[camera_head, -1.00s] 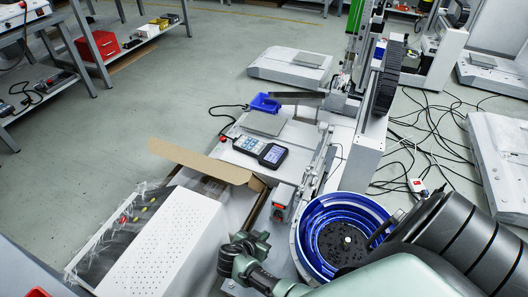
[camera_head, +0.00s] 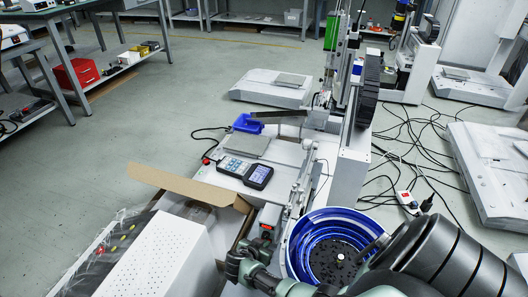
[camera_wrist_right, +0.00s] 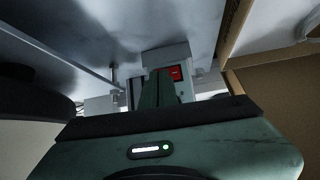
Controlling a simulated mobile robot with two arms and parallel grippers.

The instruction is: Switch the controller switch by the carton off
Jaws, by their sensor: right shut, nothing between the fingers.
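The controller (camera_head: 270,216) is a small grey box beside the open cardboard carton (camera_head: 186,183), at its right. Its red switch (camera_head: 266,227) faces my right arm. In the right wrist view the red switch (camera_wrist_right: 175,73) shows close by the tip of my green finger, on the pale controller housing (camera_wrist_right: 167,55). My right gripper (camera_head: 252,246) is shut and empty, just in front of the controller's switch side. I cannot tell whether it touches the switch, nor which way the switch is tipped. My left gripper is not in view.
The blue bowl feeder (camera_head: 325,245) stands right of the controller, close to my right arm. A white perforated box (camera_head: 160,258) is at the lower left. A handheld panel (camera_head: 246,171) lies on the machine plate behind. Cables (camera_head: 420,150) lie on the floor at right.

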